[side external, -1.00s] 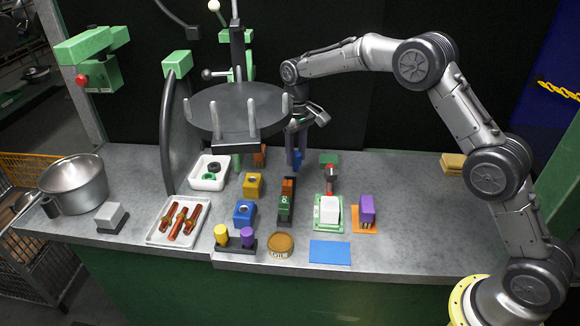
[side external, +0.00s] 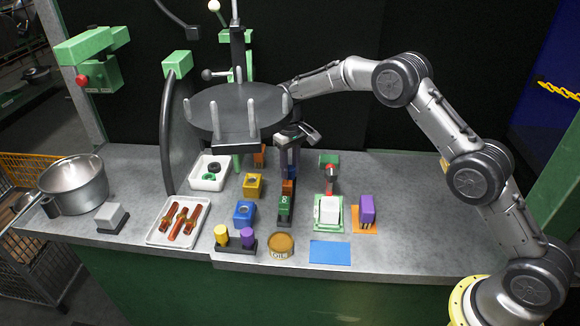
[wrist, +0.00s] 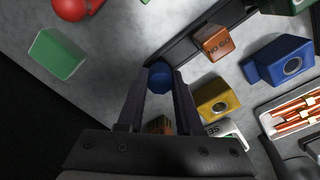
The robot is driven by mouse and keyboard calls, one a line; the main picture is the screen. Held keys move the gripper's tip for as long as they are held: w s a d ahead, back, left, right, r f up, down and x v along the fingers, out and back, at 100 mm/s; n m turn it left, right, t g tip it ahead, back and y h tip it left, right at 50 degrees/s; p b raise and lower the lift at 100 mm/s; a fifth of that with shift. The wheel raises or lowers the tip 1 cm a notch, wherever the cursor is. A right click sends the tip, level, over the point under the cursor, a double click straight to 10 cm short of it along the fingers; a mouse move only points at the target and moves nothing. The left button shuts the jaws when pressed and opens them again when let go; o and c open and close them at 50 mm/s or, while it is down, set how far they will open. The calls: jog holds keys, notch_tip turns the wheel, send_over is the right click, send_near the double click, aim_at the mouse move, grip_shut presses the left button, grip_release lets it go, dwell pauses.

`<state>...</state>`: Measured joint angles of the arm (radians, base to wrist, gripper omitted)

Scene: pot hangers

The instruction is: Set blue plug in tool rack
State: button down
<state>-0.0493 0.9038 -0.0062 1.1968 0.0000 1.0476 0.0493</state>
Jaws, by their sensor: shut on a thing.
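The blue plug (wrist: 160,78) is between my fingertips in the wrist view, with its end face showing. My gripper (wrist: 160,88) is shut on it. In the side external view my gripper (side external: 290,170) points down, with the plug mostly hidden by the fingers, near the back end of a black strip. A black rack (side external: 234,248) at the front edge holds a yellow plug (side external: 221,234) and a purple plug (side external: 248,237) upright. I cannot tell for certain whether this is the tool rack. My gripper is well behind and right of it.
The black strip carries green and orange blocks (side external: 285,204). Yellow (side external: 253,184) and blue (side external: 244,214) holed blocks stand left of it. A dark round plate with pegs (side external: 237,110) hangs near my wrist. A tin (side external: 281,245) and blue mat (side external: 330,252) lie in front.

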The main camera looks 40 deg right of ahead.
aim_at(290, 168)
jog(key=c, duration=0.6)
grip_release()
jog(key=shift+o, duration=0.2)
jog(key=shift+r, duration=0.1)
jog(key=s+d+r+t, duration=0.1)
jog(key=s+r, duration=0.3)
jog(key=r, duration=0.7)
jog(key=s+r, duration=0.4)
jog(key=r, duration=0.6)
jog(key=s+d+r+t, duration=0.1)
jog(key=s+r+t, duration=0.1)
jog(key=s, duration=1)
jog(key=s+d+r+t, duration=0.1)
jog(key=s+r, duration=0.2)
jog(key=s, duration=0.9)
jog(key=s+f+t, duration=0.1)
jog(key=s+f, duration=0.4)
jog(key=s, duration=0.4)
jog(key=shift+f+t, duration=0.3)
jog(key=shift+f, duration=0.05)
